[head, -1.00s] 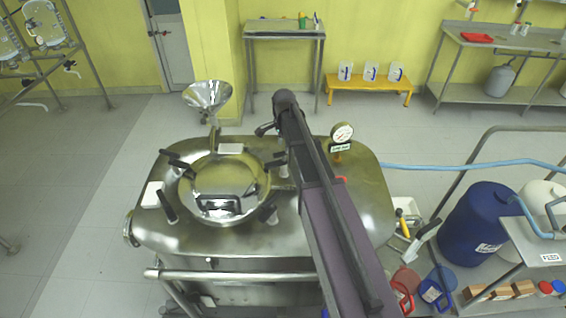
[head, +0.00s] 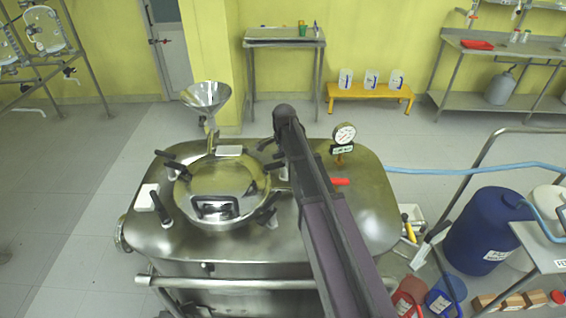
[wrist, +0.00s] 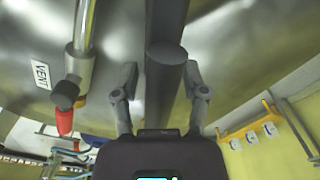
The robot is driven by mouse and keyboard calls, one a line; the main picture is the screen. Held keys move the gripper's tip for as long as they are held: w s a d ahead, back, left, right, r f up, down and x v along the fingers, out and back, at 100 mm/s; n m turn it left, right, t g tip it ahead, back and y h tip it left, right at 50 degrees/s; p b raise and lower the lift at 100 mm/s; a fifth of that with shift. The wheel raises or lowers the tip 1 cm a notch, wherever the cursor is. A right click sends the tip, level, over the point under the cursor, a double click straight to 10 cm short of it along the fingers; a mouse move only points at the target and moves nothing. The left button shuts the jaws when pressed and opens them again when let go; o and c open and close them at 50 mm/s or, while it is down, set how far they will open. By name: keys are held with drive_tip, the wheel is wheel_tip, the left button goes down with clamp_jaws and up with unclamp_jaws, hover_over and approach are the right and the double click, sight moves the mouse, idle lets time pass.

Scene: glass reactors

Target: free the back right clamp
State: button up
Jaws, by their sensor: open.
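The back right clamp (head: 275,165) is at the back right of the round lid (head: 222,180) on the steel vessel. In the head view my arm crosses in front of it and hides most of it and my gripper. In the wrist view a dark bar with a rounded end (wrist: 166,75), which looks like the clamp's handle, runs between the fingers of my gripper (wrist: 160,84). My gripper is open, with one finger on each side and a gap showing on both sides. Whether the clamp's lower part is seated on the lid is hidden.
Other black-handled clamps stand at the back left (head: 168,158), front left (head: 160,208) and front right (head: 267,208). A funnel (head: 206,96) rises behind the lid. A pressure gauge (head: 344,134) and a red-handled vent valve (wrist: 65,115) stand near my arm.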

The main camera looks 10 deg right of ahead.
idle(0.3)
clamp_jaws()
drive_tip(key=shift+a, duration=0.2)
